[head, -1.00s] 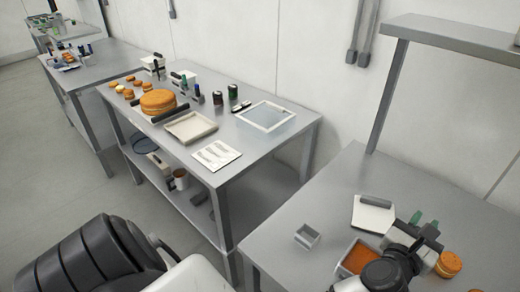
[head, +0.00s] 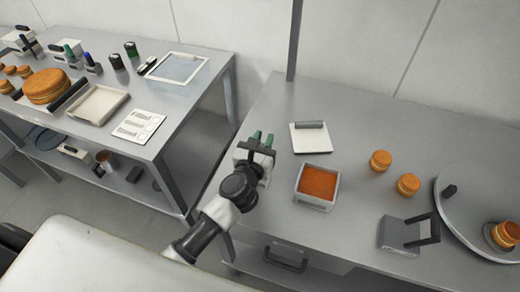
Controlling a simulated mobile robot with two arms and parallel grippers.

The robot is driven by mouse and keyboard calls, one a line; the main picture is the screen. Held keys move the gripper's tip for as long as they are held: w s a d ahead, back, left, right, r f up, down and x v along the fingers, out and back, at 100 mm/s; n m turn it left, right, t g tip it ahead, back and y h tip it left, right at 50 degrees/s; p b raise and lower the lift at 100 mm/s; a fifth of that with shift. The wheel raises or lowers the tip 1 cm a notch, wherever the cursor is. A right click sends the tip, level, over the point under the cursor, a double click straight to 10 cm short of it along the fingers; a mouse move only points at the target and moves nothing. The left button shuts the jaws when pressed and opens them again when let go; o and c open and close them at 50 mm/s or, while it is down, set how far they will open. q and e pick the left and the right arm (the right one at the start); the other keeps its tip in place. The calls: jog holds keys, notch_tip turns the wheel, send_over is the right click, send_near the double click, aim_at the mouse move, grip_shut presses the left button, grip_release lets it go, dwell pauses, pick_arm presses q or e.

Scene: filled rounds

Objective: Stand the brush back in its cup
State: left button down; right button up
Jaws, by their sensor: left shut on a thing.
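My right gripper is not in view.
Right of my gripper are a flat white scraper (head: 306,140), an orange-filled tray (head: 301,190), two orange rounds (head: 380,160) (head: 408,185), a grey stand with a black handle (head: 398,238) and a round turntable (head: 462,222). A second table (head: 180,108) stands left across a gap.

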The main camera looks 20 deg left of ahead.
pick_arm(q)
jog(key=f+b, duration=0.2)
jog(key=f, duration=0.2)
jog(key=shift+a+f, duration=0.2)
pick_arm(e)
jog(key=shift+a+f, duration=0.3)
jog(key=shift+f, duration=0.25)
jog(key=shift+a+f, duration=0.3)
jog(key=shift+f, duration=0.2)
pick_arm(q)
jog(key=shift+f, duration=0.1)
jog(key=c, duration=1)
grip_release()
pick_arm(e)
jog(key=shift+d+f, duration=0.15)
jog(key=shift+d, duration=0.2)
